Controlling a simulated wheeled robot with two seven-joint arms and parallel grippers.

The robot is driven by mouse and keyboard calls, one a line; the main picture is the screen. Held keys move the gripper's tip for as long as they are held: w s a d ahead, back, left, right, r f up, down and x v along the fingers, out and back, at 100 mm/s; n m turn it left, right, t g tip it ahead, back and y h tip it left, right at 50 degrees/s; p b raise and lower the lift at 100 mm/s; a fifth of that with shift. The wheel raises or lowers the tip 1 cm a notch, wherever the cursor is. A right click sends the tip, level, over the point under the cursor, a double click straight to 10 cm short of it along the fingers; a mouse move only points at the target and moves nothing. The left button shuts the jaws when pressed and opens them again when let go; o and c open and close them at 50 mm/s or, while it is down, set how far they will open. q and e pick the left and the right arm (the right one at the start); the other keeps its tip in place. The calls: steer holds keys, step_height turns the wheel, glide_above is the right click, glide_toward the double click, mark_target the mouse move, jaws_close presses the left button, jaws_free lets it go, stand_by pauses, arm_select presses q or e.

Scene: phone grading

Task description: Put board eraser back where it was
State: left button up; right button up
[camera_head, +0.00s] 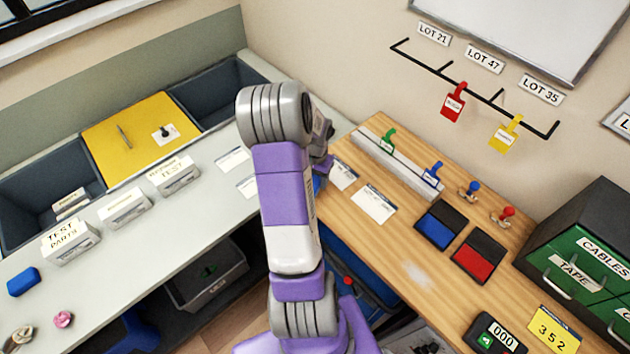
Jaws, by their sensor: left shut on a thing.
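My left arm rises through the middle of the view, and its grey and purple left gripper (323,152) is at the gap between the grey counter and the wooden table. The wrist covers most of the gripper and its fingers. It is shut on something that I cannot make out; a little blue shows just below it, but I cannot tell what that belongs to. I cannot identify the board eraser for certain. A rounded blue block (23,281) lies at the left of the grey counter (190,215). My right gripper is not in view.
The wooden table (350,225) holds a blue pad (440,224), a red pad (478,255), stamps, cards and a rail with clips. Green drawers (580,265) stand at right. Hooks with tags are on the wall. Label stands and a yellow panel (130,140) are at left.

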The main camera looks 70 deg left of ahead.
arm_select(q)
steer(key=shift+a+f, duration=0.1)
steer(key=shift+f, duration=0.85)
steer(key=shift+f+b, duration=0.3)
steer(key=shift+f, duration=0.05)
steer(key=o, duration=0.5)
steer(key=shift+w+f, duration=0.1)
steer(key=o, duration=0.4)
steer(key=shift+o, duration=0.2)
